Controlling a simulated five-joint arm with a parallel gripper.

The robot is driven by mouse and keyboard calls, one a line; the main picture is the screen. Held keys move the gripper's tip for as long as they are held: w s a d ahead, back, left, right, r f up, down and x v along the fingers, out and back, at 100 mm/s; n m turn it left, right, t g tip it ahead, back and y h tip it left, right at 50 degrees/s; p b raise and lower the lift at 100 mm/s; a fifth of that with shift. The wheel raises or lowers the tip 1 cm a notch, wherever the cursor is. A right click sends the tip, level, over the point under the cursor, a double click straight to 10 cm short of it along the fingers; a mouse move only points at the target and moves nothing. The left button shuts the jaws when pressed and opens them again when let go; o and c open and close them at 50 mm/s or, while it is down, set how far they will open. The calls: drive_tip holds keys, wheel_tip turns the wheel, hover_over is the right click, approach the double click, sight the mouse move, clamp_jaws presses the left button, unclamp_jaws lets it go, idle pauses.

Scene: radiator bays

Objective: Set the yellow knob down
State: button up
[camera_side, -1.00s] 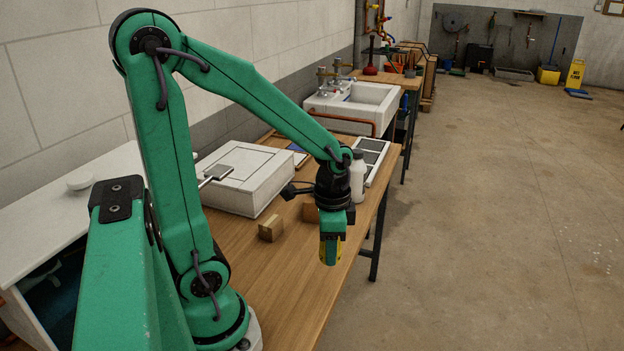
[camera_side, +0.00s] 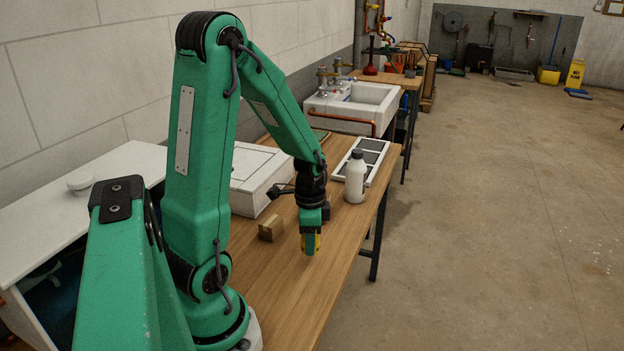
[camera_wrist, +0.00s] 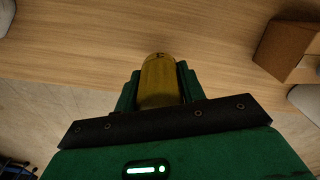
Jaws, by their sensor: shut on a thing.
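The yellow knob (camera_wrist: 158,80) is held between the two fingers of my gripper (camera_wrist: 158,88) in the wrist view. In the side view my gripper (camera_side: 311,243) points down over the wooden bench, with a little of the yellow knob (camera_side: 317,242) showing between the fingers. My gripper is shut on the knob. The knob's lower end is mostly hidden by the fingers in the side view, and I cannot tell whether it touches the bench.
A wooden block (camera_side: 271,228) stands just left of my gripper. A white bottle (camera_side: 355,180) and a white-framed tray (camera_side: 368,152) are farther back. A white box (camera_side: 250,185) lies behind left. The bench (camera_side: 285,285) is clear in front, its right edge close by.

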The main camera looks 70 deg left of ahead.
sight(310, 263)
drive_tip(key=shift+f, duration=2)
drive_tip(key=shift+f, duration=0.15)
drive_tip(key=o, duration=1)
drive_tip(key=shift+r, duration=0.2)
drive_tip(key=shift+r, duration=6)
